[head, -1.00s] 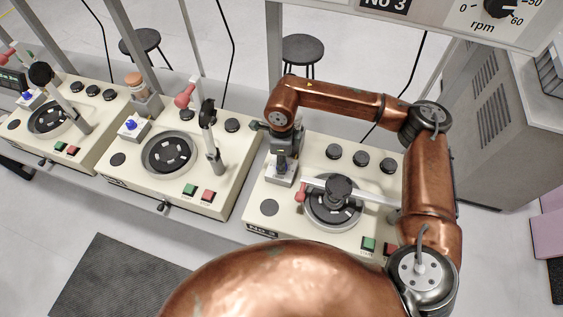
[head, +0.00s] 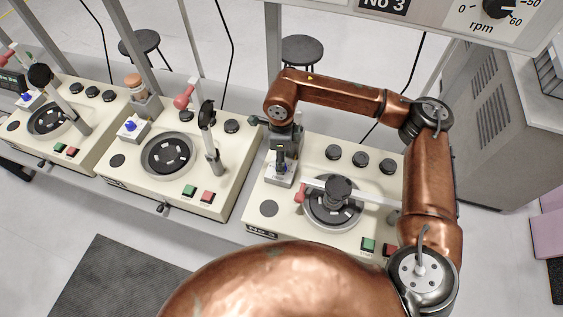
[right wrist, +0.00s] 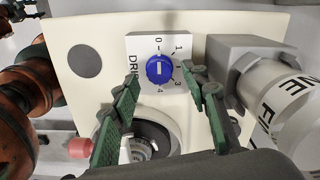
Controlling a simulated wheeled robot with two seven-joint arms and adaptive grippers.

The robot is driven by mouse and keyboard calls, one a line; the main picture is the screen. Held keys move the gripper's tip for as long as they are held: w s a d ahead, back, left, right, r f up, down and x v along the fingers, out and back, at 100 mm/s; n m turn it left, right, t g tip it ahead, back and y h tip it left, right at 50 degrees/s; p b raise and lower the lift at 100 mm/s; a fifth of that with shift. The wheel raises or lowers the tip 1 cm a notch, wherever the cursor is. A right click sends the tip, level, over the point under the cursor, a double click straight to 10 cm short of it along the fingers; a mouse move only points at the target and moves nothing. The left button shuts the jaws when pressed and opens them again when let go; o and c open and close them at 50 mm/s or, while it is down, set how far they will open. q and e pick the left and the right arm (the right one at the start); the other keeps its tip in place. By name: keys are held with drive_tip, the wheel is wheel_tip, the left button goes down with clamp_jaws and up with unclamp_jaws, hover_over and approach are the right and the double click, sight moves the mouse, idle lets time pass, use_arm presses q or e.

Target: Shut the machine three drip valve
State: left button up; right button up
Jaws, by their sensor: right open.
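The machine three drip valve is a round blue knob (right wrist: 159,69) with a white line, on a white dial plate (right wrist: 143,46) marked from 0 to 4. The white line lies roughly along the direction between the 0 and 4 marks; I cannot tell which end is the pointer. My right gripper (right wrist: 162,80) is open, its green-padded fingertips on either side of the knob. Contact with it is not clear. In the head view my right gripper (head: 281,161) hangs over the white valve block (head: 277,180) of machine three and largely hides the knob. My left gripper is not in view.
A grey block with a white cylinder (right wrist: 280,95) stands close right of the valve. A red knob (right wrist: 80,148) and the round bowl (right wrist: 152,140) lie below it. Machine two (head: 225,150) stands to the left. Green and red buttons (head: 368,245) sit at machine three's front.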

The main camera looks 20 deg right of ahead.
wheel_tip(320, 180, up, 10)
drive_tip(key=shift+f, duration=0.15)
idle(0.6)
